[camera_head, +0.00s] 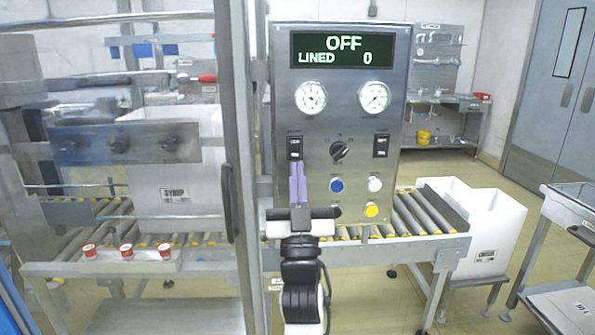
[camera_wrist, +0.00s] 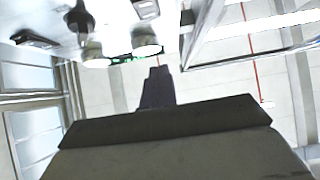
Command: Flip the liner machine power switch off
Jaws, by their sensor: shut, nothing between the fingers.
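The grey control panel (camera_head: 340,100) stands upright ahead of me in the head view. Its display (camera_head: 343,50) reads OFF and LINED 0. Two dark rocker switches sit on the panel, a left one (camera_head: 295,147) and a right one (camera_head: 381,146), with a black rotary knob (camera_head: 339,150) between them. My gripper (camera_head: 297,165) is shut and empty. Its purple fingers point up at the panel, tips just below the left switch; I cannot tell if they touch. The wrist view shows my shut fingers (camera_wrist: 158,75) below the tilted panel, with a dark switch (camera_wrist: 146,8) at the top.
Two gauges (camera_head: 311,97) sit above the switches. Blue (camera_head: 337,186), white (camera_head: 375,184) and yellow (camera_head: 372,211) buttons sit lower right of my fingers. A roller conveyor (camera_head: 420,212) runs behind.

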